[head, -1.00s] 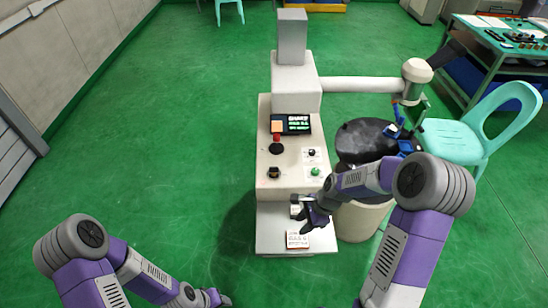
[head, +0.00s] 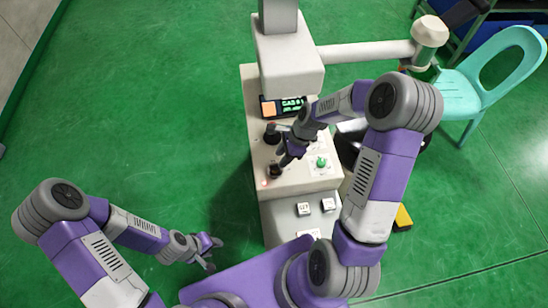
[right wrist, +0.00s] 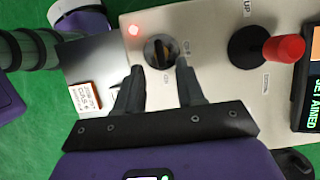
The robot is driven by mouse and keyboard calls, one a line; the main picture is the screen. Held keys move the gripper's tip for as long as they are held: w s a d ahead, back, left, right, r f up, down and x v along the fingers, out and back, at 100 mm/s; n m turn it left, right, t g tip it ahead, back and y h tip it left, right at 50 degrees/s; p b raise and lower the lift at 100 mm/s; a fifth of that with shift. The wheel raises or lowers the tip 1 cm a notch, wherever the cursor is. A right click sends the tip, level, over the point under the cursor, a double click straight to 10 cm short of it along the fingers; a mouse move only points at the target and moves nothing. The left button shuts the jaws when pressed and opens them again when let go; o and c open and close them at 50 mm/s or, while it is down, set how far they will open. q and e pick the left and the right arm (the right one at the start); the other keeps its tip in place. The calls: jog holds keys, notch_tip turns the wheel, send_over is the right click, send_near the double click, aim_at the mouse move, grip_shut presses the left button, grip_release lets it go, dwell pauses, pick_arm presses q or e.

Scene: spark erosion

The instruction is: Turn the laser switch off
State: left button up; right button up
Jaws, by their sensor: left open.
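The sloped panel of the white machine (head: 254,140) carries a black rotary knob (head: 274,171), seen as a dark round switch in the right wrist view (right wrist: 160,50). A small red light (right wrist: 134,30) glows beside the knob. My right gripper (head: 284,160) is over the panel close to the knob. In the right wrist view its two fingers (right wrist: 160,68) are apart, with the knob between and just beyond their tips. I cannot tell whether they touch it. My left gripper (head: 212,256) is open and empty, low over the floor at the left.
A red-topped lever (right wrist: 284,49) stands on the panel near the display (head: 290,106). A green button (head: 321,162) is right of my right gripper. White blocks (head: 305,209) sit on the lower ledge. A turquoise chair (head: 472,92) stands at right; the left floor is clear.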

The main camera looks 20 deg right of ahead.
aim_at(275, 168)
jog(key=x, duration=0.5)
jog(key=shift+f+b, duration=0.2)
jog(key=shift+b, duration=0.15)
grip_shut()
